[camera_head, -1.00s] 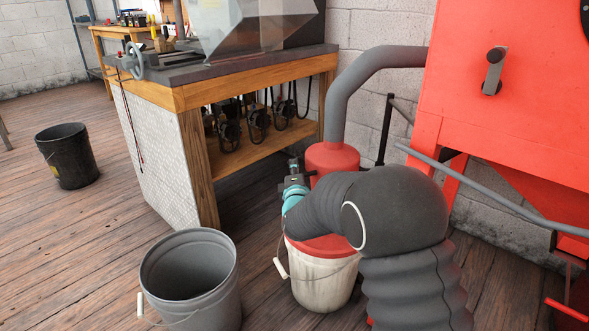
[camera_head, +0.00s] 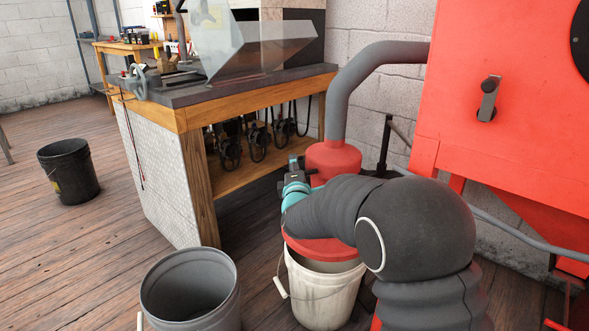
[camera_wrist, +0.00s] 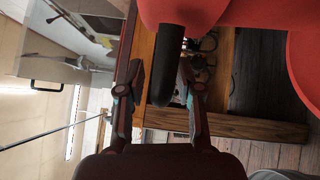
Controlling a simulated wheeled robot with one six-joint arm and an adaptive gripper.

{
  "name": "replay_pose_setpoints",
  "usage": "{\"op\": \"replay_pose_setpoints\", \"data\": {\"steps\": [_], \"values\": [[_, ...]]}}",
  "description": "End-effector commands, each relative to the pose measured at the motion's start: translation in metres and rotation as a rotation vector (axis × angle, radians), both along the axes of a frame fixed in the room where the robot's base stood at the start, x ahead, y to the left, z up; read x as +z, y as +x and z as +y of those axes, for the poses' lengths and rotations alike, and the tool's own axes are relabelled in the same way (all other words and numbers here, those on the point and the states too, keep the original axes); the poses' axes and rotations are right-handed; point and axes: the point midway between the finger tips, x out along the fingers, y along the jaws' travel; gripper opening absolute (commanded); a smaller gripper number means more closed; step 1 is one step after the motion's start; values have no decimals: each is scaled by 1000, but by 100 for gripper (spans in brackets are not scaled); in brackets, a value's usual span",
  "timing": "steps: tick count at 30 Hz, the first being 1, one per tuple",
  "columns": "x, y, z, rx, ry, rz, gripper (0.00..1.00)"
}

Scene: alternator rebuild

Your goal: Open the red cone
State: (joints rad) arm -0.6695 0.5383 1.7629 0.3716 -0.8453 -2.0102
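The red cone (camera_head: 333,160) has a grey pipe on top and a flat red rim (camera_head: 318,250) below. The rim is raised off the white bucket (camera_head: 322,298), whose inside shows through a gap. My arm hides much of both. My gripper (camera_head: 296,178) is at the cone's left side. In the wrist view, a black rod-like piece (camera_wrist: 168,65) reaches down between my gripper's fingers (camera_wrist: 160,92), below a red surface. A gap shows left of the rod; the fingers stand apart. I cannot tell whether the right finger touches it.
A grey bucket (camera_head: 190,290) stands at the front left, a black bucket (camera_head: 68,172) farther left. A wooden workbench (camera_head: 205,225) is behind my gripper. A large red cabinet (camera_head: 500,140) fills the right.

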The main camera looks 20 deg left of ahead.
Motion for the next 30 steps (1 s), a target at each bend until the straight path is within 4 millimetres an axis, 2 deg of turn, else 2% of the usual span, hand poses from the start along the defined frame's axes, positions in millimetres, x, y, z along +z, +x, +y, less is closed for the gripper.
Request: {"op": "replay_pose_setpoints", "data": {"steps": [8,13,17,24,30], "values": [[-1,0,0,1,-1,2,39],[-2,-10,-4,1,-1,2,39],[-3,-29,-12,1,-2,2,39],[-7,-74,-30,0,-2,2,39],[-9,-100,-41,2,-2,2,39]]}}
